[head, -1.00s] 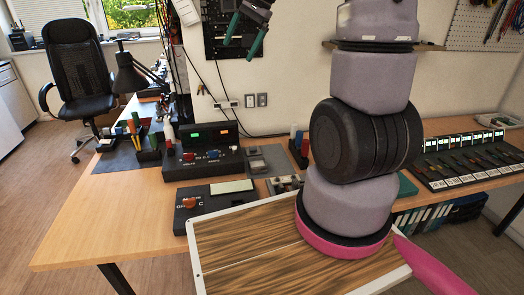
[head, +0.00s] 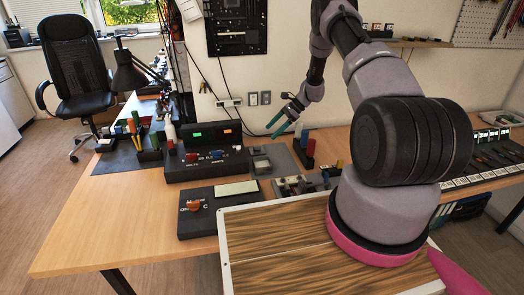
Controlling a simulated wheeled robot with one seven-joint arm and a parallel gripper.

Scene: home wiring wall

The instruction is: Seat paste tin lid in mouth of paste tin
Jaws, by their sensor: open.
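My gripper (head: 283,128) hangs from my arm near the middle of the head view, with teal fingers pointing down above the back part of the bench. It is open, and I see nothing between its fingers. I cannot pick out the paste tin or its lid for certain. A cluster of small parts (head: 293,185) lies on the bench below the gripper, too small to name. My own arm hides part of the bench to the right.
A black instrument box (head: 206,165) with green and red displays and a smaller black box (head: 208,209) stand left of the cluster. Upright coloured pieces (head: 306,146) stand near the gripper. A white-framed wooden board (head: 275,250) lies in front. The bench's left front (head: 110,235) is clear.

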